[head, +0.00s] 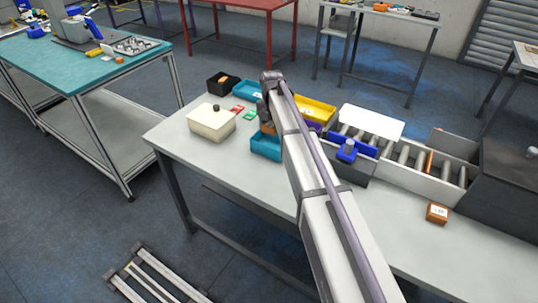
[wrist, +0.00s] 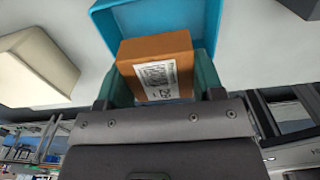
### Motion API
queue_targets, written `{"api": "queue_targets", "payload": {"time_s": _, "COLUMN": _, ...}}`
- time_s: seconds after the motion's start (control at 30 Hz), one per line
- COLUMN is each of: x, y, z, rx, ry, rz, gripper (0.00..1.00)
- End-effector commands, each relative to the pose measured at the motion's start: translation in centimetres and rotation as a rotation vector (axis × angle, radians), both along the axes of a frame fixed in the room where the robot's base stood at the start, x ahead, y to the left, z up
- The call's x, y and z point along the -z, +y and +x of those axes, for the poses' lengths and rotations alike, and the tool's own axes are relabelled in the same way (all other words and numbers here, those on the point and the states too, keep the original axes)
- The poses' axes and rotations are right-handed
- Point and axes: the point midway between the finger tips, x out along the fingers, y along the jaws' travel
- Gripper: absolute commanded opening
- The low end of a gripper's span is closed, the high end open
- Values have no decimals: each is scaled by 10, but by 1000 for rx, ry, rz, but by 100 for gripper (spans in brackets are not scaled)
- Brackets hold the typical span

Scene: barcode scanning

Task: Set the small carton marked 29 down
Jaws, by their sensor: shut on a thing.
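The small orange-brown carton (wrist: 155,48) shows in the wrist view, with a white label that carries a code and what looks like 29. My gripper (wrist: 157,70) is shut on it, with a teal finger against each side. The carton is over a light-blue tray (wrist: 202,17); I cannot tell whether it touches the tray's floor. In the head view my gripper (head: 266,124) is over the blue tray (head: 265,150) on the grey table, and my arm hides part of this area.
A cream box (head: 211,124) stands left of the tray. A yellow tray (head: 314,111) is behind it, and another blue tray (head: 246,90) lies farther back. A roller conveyor (head: 402,156) and a blue device (head: 350,150) are right. Another small brown carton (head: 437,213) sits near the front edge.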

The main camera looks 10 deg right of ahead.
Motion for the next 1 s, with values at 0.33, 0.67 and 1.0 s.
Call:
{"api": "queue_targets", "payload": {"time_s": 0.33, "x": 56, "y": 0, "z": 0, "rx": 0, "ry": 0, "rz": 0, "gripper": 34}}
{"api": "queue_targets", "payload": {"time_s": 0.67, "x": 94, "y": 0, "z": 0, "rx": -1, "ry": 0, "rz": 0, "gripper": 34}}
{"api": "queue_targets", "payload": {"time_s": 1.0, "x": 94, "y": 0, "z": 0, "rx": 0, "ry": 0, "rz": 0, "gripper": 66}}
